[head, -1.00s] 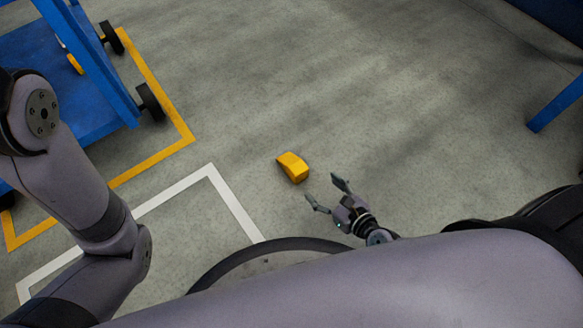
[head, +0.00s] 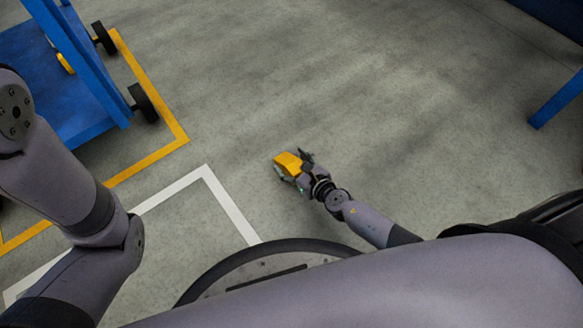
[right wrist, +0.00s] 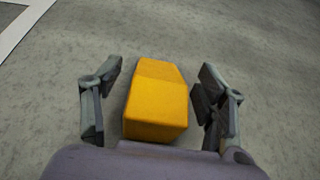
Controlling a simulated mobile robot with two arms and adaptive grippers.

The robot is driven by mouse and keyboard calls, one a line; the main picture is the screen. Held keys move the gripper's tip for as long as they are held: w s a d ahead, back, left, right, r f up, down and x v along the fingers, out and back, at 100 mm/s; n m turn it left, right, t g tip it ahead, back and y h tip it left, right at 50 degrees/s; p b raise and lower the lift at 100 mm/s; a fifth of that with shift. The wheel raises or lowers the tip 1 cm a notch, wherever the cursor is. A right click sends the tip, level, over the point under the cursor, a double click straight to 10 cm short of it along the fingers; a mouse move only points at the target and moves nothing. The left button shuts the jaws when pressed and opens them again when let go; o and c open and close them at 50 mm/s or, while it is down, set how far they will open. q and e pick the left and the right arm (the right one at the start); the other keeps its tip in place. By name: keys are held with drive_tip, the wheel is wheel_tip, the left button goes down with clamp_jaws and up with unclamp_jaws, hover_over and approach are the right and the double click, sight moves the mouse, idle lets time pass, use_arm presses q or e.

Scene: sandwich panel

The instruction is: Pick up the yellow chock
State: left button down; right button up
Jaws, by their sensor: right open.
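The yellow chock (head: 287,162) lies on the grey floor near the middle of the head view. It also shows in the right wrist view (right wrist: 156,100), between the two fingers. My right gripper (head: 292,166) is open around the chock, one finger on each side. In the right wrist view, my right gripper (right wrist: 157,98) shows a gap between the chock and each finger, with the right finger closer. My left gripper is outside the head view; only part of the left arm shows.
Yellow and white lines mark the floor. A blue leg (head: 556,101) stands at the right. The floor around the chock is clear.

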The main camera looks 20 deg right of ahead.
drive_tip(key=shift+w+f, duration=0.1)
drive_tip(key=shift+w, duration=0.15)
drive_tip(key=shift+c, duration=0.4)
drive_tip(key=c, duration=1.5)
